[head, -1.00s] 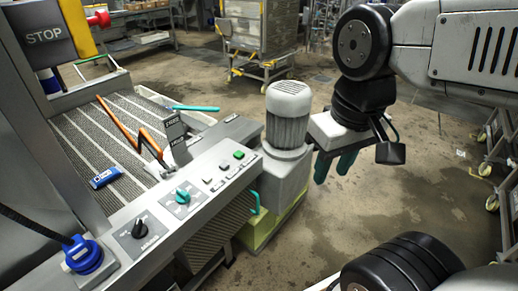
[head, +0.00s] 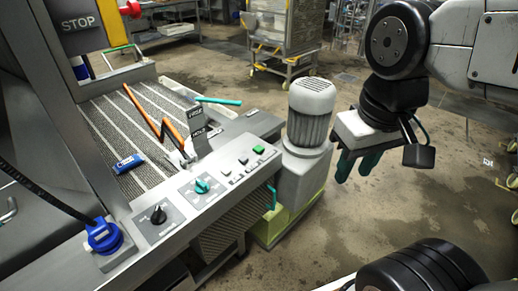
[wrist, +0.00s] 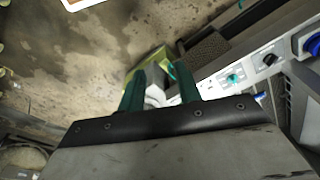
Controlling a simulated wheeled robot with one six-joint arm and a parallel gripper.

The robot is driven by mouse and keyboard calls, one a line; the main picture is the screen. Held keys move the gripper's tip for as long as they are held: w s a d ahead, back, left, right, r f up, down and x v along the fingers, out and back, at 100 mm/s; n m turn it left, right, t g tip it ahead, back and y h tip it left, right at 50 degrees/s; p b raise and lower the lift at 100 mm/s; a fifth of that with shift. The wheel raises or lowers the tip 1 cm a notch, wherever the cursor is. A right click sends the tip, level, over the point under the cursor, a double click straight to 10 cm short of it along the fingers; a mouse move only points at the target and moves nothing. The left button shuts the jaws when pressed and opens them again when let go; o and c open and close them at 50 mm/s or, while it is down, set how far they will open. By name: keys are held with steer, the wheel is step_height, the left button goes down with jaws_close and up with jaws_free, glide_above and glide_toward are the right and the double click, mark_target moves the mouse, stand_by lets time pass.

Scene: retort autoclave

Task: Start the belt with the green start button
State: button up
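The green start button (head: 259,149) sits at the right end of the sloped control panel (head: 222,203) in the head view, with small white and grey buttons beside it. My gripper (head: 357,168) hangs in the air right of the panel, past the motor, with its green fingers pointing down and apart from the button. In the wrist view the two green fingers (wrist: 160,88) stand apart with nothing between them, so the gripper is open and empty. The panel also shows at the right of the wrist view, where I cannot make out the green button.
A grey ribbed motor (head: 311,112) stands between my gripper and the panel. The belt (head: 137,135) carries an orange bar and a blue object (head: 128,163). A teal knob (head: 202,186), black knob (head: 157,215) and blue plug (head: 103,236) line the panel. Floor right of the motor is clear.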

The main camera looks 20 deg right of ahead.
jaws_close()
stand_by(1.5)
